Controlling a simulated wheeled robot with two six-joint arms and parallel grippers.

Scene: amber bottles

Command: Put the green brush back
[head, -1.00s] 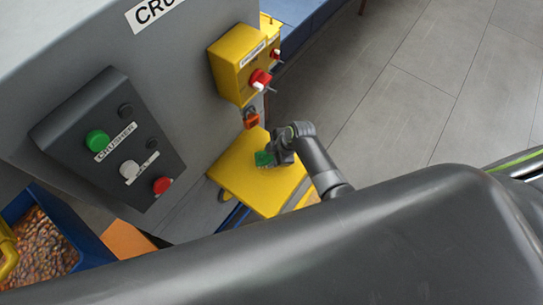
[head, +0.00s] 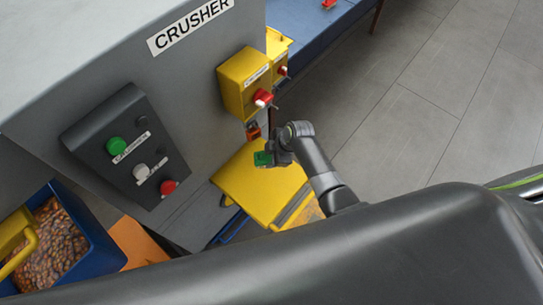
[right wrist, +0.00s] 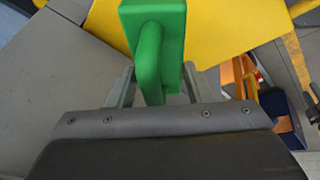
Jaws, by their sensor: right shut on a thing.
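The green brush (head: 263,159) is in my right gripper (head: 272,156), over the yellow panel beside the crusher in the head view. In the right wrist view the brush (right wrist: 158,35) has a green block and a looped green handle. The right gripper's fingers (right wrist: 155,88) are shut on the handle. Whether the brush touches the yellow panel I cannot tell. My left gripper is not in view.
The yellow panel (head: 245,190) lies below the brush. The grey crusher (head: 190,75) carries a dark button panel (head: 122,147) and yellow switch boxes (head: 240,83). A blue bin (head: 95,235) of brown pieces stands at lower left. Open floor (head: 440,80) lies to the right.

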